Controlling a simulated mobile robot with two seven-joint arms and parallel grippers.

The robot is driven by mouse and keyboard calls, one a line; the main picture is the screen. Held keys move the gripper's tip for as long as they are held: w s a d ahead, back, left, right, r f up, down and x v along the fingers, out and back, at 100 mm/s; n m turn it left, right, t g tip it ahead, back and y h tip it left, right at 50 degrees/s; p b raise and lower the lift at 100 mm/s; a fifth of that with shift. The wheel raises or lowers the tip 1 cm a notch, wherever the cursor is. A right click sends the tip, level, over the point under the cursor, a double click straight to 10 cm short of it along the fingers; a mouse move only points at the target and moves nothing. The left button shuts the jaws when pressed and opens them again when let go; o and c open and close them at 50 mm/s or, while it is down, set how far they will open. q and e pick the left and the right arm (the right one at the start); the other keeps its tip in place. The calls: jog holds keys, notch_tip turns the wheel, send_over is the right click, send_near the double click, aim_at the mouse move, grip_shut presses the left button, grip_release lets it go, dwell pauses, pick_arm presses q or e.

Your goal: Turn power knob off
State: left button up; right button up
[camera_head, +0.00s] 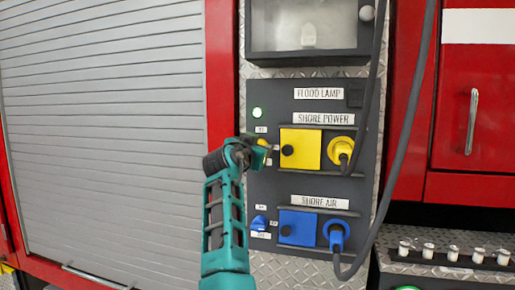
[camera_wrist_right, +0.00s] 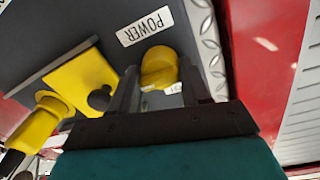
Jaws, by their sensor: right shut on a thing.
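The yellow power knob (camera_head: 263,144) is on the dark panel, left of the yellow shore power socket cover (camera_head: 300,149). My right gripper (camera_head: 254,152) reaches it from the lower left and partly hides it. In the right wrist view the yellow knob (camera_wrist_right: 158,68) sits between the two dark fingers of my right gripper (camera_wrist_right: 158,88), which is shut on it. A small white label shows just below the knob there. The knob's exact pointing direction is hard to tell. My left gripper is not in view.
A yellow plug (camera_head: 341,147) is in the panel at the right. Below are a blue knob (camera_head: 259,222), a blue cover (camera_head: 298,228) and a blue plug (camera_head: 337,233). Dark hoses (camera_head: 402,140) hang on the right. A grey shutter (camera_head: 105,120) fills the left.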

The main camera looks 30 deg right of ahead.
jog(key=shift+a+r+n, duration=0.1)
jog(key=shift+n, duration=0.2)
jog(key=n+p, duration=0.2)
jog(key=n, duration=0.1)
jog(key=shift+w+r+n+p, duration=0.1)
jog(key=shift+n+p, duration=0.3)
jog(key=n+p, duration=0.2)
jog(key=n, duration=0.2)
jog(key=shift+a+n+t+p, duration=0.1)
jog(key=shift+n+t+p, duration=0.2)
jog(key=n, duration=0.3)
jog(key=shift+f+n+p, duration=0.3)
jog(key=shift+n+p, duration=0.1)
jog(key=n, duration=0.5)
jog(key=shift+w+f+n+t, duration=0.1)
jog(key=shift+f+n+t, duration=0.15)
jog(key=shift+n+t, duration=0.15)
jog(key=shift+f, duration=0.1)
jog(key=o, duration=0.7)
jog(key=shift+o, duration=1.4)
